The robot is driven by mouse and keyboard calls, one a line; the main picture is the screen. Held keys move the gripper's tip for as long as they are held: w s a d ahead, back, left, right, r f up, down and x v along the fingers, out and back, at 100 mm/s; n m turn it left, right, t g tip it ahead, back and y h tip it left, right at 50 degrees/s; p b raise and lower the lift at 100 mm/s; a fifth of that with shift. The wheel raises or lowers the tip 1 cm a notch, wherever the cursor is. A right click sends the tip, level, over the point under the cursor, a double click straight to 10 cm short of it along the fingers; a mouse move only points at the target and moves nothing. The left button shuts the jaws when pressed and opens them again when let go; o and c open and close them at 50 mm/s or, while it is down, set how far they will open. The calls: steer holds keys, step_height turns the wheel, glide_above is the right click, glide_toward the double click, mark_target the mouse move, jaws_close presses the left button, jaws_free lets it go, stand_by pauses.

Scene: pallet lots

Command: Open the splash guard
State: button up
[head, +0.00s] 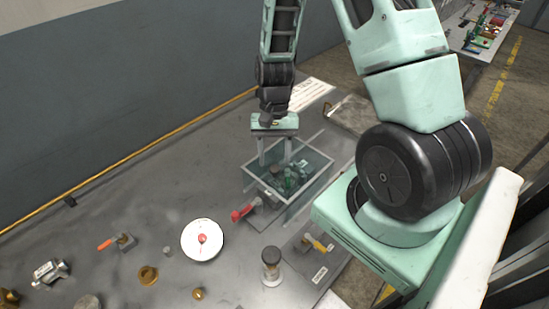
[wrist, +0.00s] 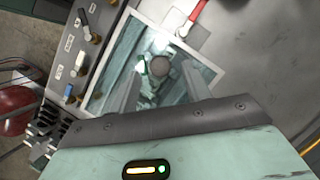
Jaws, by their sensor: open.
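A clear-walled box with a pale rim (head: 311,181), which looks like the splash guard, stands on the grey bench and holds green and dark parts. Its rim also shows in the wrist view (wrist: 183,37). My gripper (head: 276,158) is open, with its two fingers apart over the back left part of the box. In the wrist view my gripper (wrist: 162,75) points down into the box, with a dark round knob-like part showing between the fingers. Nothing is visibly held. I cannot tell whether a finger touches the rim.
A red handle (head: 243,213) sticks out at the box's near left side. A white disc (head: 202,240), a dark-topped jar (head: 271,264) and a yellow-handled switch (head: 318,243) stand nearer. Small brass and metal parts lie at left. A wall runs behind the bench.

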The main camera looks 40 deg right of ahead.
steer(key=shift+x, duration=0.95)
jaws_close()
steer(key=d, duration=1.9)
steer(key=shift+w+d, duration=0.25)
steer(key=shift+w, duration=0.1)
steer(key=shift+r, duration=0.1)
jaws_free()
steer(key=b+v, duration=0.4)
steer(key=v, duration=1.3)
steer(key=shift+r, duration=0.2)
